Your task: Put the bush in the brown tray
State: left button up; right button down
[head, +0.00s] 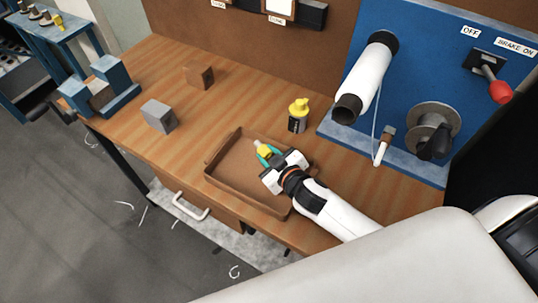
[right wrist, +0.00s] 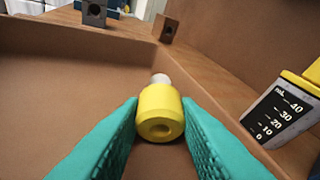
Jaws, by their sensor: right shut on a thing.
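The bush (head: 264,152) is a short yellow cylinder with a hole in its end and a pale, narrower tip. In the right wrist view the bush (right wrist: 160,112) sits between the green finger pads. My right gripper (head: 268,156) is shut on it, over the inside of the brown tray (head: 232,178). The tray's floor and walls also show around the bush in the right wrist view (right wrist: 65,75). I cannot tell whether the bush touches the tray floor. My left gripper is not in view.
A yellow-capped bottle (head: 298,116) stands just behind the tray. A grey block (head: 159,116) and a brown block (head: 200,77) lie farther left on the wooden table (head: 150,70). A blue panel (head: 410,80) with a white roller and a reel stands at right.

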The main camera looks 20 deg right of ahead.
jog(key=c, duration=1.1)
grip_release()
jog(key=shift+s+f, duration=0.35)
jog(key=shift+f, duration=0.45)
jog(key=shift+r, duration=0.15)
jog(key=shift+r+p, duration=0.45)
jog(key=shift+r, duration=0.05)
jog(key=v, duration=0.3)
jog(key=b+v, duration=0.1)
jog(key=v, duration=0.3)
jog(key=b+v, duration=0.1)
jog(key=v, duration=0.2)
jog(key=shift+s+r, duration=0.15)
jog(key=shift+r, duration=0.25)
jog(key=shift+s+d+r, duration=0.15)
jog(key=shift+s+r, duration=0.2)
jog(key=shift+s, duration=0.05)
